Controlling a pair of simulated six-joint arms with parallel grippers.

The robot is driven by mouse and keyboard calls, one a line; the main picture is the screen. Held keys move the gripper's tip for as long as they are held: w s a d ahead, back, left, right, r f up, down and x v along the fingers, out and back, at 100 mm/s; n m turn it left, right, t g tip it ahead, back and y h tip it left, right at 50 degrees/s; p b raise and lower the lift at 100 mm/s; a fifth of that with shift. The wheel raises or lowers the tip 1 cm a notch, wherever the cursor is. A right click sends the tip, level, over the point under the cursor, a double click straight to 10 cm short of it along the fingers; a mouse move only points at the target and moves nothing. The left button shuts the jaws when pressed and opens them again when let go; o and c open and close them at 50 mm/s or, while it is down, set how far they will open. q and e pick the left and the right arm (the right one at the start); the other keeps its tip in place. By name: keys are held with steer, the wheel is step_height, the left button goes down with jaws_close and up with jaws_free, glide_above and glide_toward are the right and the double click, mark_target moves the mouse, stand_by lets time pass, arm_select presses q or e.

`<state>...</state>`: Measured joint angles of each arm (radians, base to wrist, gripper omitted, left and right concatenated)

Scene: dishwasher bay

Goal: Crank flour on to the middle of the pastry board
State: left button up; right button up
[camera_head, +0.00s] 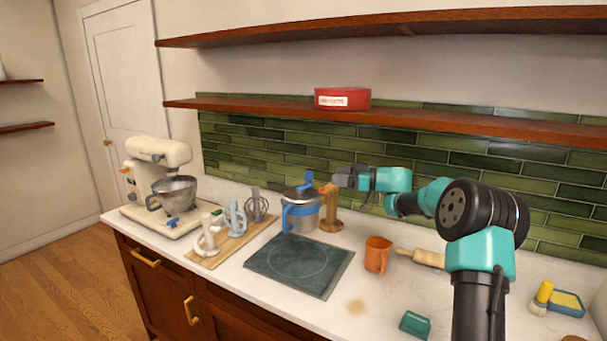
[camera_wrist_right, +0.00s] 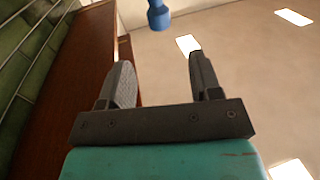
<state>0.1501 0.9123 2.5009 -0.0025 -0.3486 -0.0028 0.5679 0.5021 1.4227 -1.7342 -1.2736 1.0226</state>
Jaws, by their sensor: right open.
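The pastry board (camera_head: 299,263) is a dark slab with a thin circle marked on it, lying flat on the counter. It looks bare. Behind it stands a silver canister with a blue band and blue side handle (camera_head: 301,211), apparently the flour crank sifter. A blue crank knob (camera_head: 308,178) rises above its lid. My right gripper (camera_head: 337,179) is open and empty, just right of the knob at about its height. In the right wrist view, a blue knob (camera_wrist_right: 158,16) shows beyond the open fingers (camera_wrist_right: 160,58), roughly in line with the gap. My left gripper is not in view.
A wooden mill-like object (camera_head: 331,212) stands close right of the canister, under my gripper. A cream mixer (camera_head: 158,180) and a board with beaters (camera_head: 205,259) are left. An orange mug (camera_head: 377,254) and rolling pin (camera_head: 426,258) are right. A shelf (camera_head: 420,122) runs above.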

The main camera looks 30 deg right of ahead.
steer(key=x, duration=1.2)
steer(key=shift+c, duration=0.5)
steer(key=c, duration=0.8)
steer(key=shift+c, duration=0.2)
